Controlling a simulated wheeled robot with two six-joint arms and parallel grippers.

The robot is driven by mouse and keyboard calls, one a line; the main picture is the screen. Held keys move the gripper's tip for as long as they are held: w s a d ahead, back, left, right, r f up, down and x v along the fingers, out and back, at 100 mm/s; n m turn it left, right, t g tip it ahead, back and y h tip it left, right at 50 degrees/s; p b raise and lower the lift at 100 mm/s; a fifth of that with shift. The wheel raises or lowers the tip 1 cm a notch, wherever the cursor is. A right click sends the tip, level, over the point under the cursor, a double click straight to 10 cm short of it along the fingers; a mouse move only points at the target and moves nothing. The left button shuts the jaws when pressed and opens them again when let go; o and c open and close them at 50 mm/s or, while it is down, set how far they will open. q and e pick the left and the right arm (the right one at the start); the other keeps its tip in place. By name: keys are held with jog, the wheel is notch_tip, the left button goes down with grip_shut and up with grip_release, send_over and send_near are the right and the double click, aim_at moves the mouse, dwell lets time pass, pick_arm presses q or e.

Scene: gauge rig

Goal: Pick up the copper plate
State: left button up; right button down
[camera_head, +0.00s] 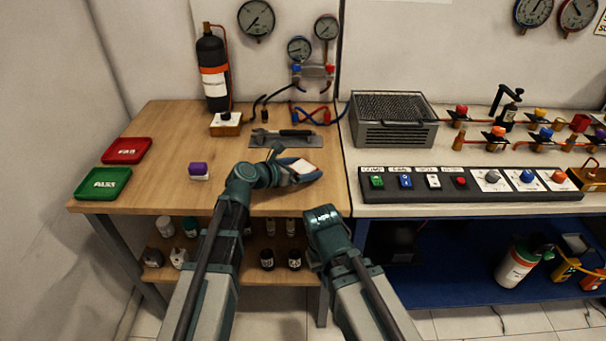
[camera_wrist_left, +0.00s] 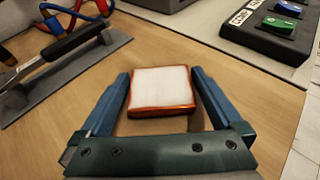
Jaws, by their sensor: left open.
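The copper plate (camera_wrist_left: 161,88) is a small square block with a white top and a copper-coloured rim. It lies on the wooden bench and also shows in the head view (camera_head: 305,167). My left gripper (camera_wrist_left: 160,74) is open, with one blue finger on each side of the plate. Gaps show between plate and fingers. In the head view my left gripper (camera_head: 298,172) reaches over the bench's right part. My right arm's teal end (camera_head: 325,215) is in front of the bench edge; its fingers cannot be made out.
A grey mat (camera_head: 262,141) with a dark-handled tool lies just behind the plate. A purple-topped block (camera_head: 198,171), red tray (camera_head: 126,151) and green tray (camera_head: 103,182) are to the left. A switch panel (camera_head: 470,186) is to the right. The bench's front middle is clear.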

pick_arm(q)
grip_shut()
dwell(0.4)
jog(key=shift+r, duration=0.15)
